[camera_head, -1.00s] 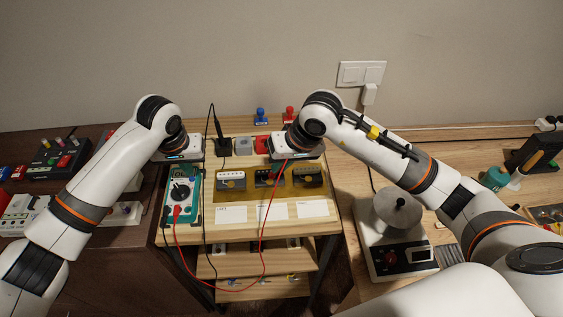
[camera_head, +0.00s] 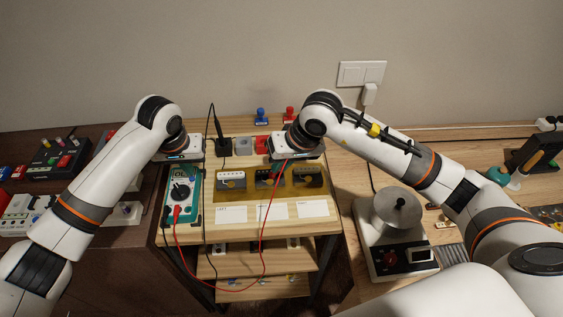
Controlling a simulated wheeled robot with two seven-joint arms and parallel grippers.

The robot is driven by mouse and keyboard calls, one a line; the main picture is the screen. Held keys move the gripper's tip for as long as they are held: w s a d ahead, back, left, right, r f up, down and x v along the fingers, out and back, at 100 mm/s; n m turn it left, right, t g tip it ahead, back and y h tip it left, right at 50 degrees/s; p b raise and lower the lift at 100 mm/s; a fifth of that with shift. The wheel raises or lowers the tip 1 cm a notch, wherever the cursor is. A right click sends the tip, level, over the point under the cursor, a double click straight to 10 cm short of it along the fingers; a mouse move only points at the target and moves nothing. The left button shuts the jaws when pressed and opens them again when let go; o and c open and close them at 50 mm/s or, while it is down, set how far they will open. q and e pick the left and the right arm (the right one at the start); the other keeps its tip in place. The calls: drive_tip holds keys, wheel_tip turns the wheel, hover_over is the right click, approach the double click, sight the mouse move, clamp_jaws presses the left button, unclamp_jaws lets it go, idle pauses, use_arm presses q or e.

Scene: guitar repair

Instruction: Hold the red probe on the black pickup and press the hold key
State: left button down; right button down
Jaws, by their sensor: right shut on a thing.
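The teal multimeter (camera_head: 181,200) lies at the left of the wooden bench; its display (camera_head: 184,173) reads OL. My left gripper (camera_head: 182,161) is over the meter's top end; its fingers and the keys there are hidden, so I cannot tell its opening. The black pickup (camera_head: 264,182) lies between a white pickup (camera_head: 230,182) and a dark grey one (camera_head: 308,182) on a yellowish mat. My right gripper (camera_head: 282,167) is just above the black pickup, shut on the red probe, whose red lead (camera_head: 263,235) runs to the meter. The probe tip and any contact are hidden.
White labels (camera_head: 313,209) lie in front of the pickups. A black upright piece (camera_head: 221,144) with a cable, a grey block (camera_head: 243,146) and a red block (camera_head: 262,144) stand behind. A scale-like device (camera_head: 399,230) is at right. Red and black leads hang over the bench front.

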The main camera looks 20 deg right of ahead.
drive_tip(key=shift+s+f, duration=0.1)
drive_tip(key=shift+f, duration=0.65)
idle(2.0)
use_arm(q)
drive_tip(key=shift+f, duration=0.65)
idle(0.5)
drive_tip(key=shift+r, duration=3.55)
use_arm(e)
drive_tip(key=shift+r, duration=0.1)
